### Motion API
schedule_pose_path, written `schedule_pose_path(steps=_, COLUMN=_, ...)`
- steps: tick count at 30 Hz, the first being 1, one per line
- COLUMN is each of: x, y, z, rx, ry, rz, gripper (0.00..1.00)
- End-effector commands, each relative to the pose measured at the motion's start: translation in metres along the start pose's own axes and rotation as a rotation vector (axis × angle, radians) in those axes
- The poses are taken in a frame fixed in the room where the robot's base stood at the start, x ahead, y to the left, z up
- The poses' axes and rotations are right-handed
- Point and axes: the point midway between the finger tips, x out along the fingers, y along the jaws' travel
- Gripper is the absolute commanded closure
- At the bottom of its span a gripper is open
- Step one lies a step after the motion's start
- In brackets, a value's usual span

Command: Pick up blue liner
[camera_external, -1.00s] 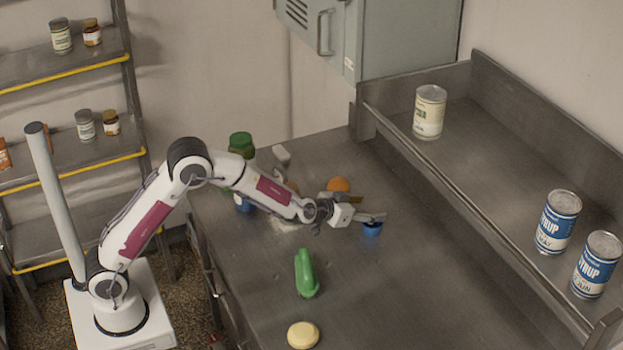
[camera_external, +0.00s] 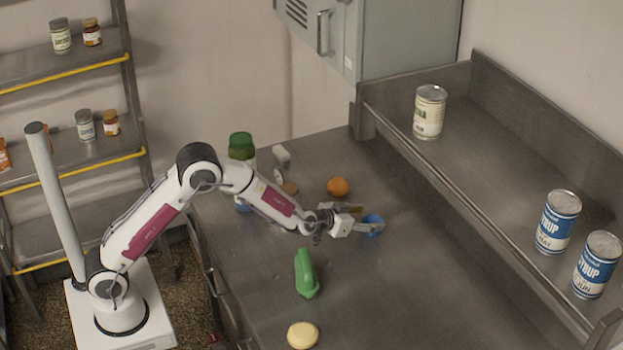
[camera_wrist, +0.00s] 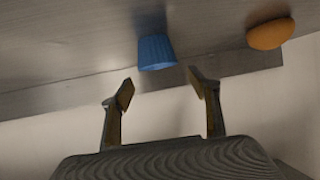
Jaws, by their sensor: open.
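The blue liner (camera_external: 373,223), a small fluted cup, stands on the metal counter (camera_external: 350,290). In the wrist view the blue liner (camera_wrist: 156,52) lies just beyond the fingertips, roughly centred between them, with its ridged side visible. My gripper (camera_external: 372,227) is low over the counter at the liner, and its fingers partly cover the liner in the external view. In the wrist view my gripper (camera_wrist: 159,92) is open, with nothing between its fingers. I cannot tell whether a finger touches the liner.
An orange (camera_external: 338,187) sits behind the liner. A green object (camera_external: 306,274) and a pale round item (camera_external: 302,335) lie nearer the front. A green-lidded jar (camera_external: 241,147) stands at the back left. A raised shelf (camera_external: 480,150) with cans borders the right.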

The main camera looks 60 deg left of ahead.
Motion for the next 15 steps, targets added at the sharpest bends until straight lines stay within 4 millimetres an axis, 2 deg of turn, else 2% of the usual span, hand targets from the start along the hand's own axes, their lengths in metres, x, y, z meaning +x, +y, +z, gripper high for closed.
schedule_pose_path(steps=10, x=0.001, y=0.0, z=0.001, rx=0.001, ry=0.0, rz=0.0, gripper=0.39)
schedule_pose_path(steps=15, x=0.005, y=0.0, z=0.011, rx=0.0, ry=-0.001, rz=0.0, gripper=0.39)
